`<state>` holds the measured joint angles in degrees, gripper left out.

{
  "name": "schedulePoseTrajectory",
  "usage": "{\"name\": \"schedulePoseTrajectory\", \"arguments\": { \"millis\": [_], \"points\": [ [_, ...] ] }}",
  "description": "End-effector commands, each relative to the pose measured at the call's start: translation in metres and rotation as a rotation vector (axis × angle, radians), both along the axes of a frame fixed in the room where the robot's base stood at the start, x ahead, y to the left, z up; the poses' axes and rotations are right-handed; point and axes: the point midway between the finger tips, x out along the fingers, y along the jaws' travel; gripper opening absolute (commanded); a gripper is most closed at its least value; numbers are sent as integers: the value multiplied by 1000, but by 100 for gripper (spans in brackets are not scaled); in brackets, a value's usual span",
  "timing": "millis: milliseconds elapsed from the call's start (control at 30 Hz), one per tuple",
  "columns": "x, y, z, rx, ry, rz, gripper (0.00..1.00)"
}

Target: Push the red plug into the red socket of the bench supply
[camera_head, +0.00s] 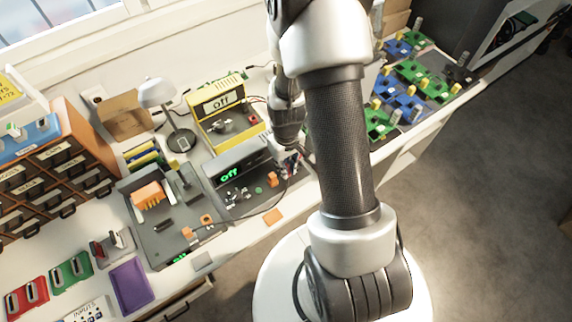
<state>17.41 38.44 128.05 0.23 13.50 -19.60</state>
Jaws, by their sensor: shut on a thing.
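My gripper (291,158) hangs pointing down beside the right end of the grey unit. It is shut, and a small bit of red shows at its tips, which I take to be the red plug; the arm and fingers hide most of it. A yellow-framed unit (205,127) with an "off" display stands at the back of the bench, left of my gripper. A grey unit (222,163) with a green "off" display stands in front of it. Which of the two is the bench supply is not clear. A small red spot shows on the yellow unit's right side; I cannot confirm the red socket.
A white desk lamp (158,93) stands left of the yellow unit. A grey station with an orange block (150,194) is left of the grey unit. Green and blue boards (410,72) lie to the right behind my arm. A dark cable runs along the bench front.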

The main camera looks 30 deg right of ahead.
Motion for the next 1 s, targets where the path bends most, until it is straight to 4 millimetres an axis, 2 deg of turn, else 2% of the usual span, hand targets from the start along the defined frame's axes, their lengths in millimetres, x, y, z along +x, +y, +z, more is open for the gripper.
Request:
{"name": "schedulePoseTrajectory", "arguments": {
  "millis": [833, 867, 1000],
  "points": [
    [0, 0, -6, 0, 0, 0, 2],
    [0, 0, -6, 0, 0, 0, 16],
    [0, 0, -6, 0, 0, 0, 25]
  ]
}}
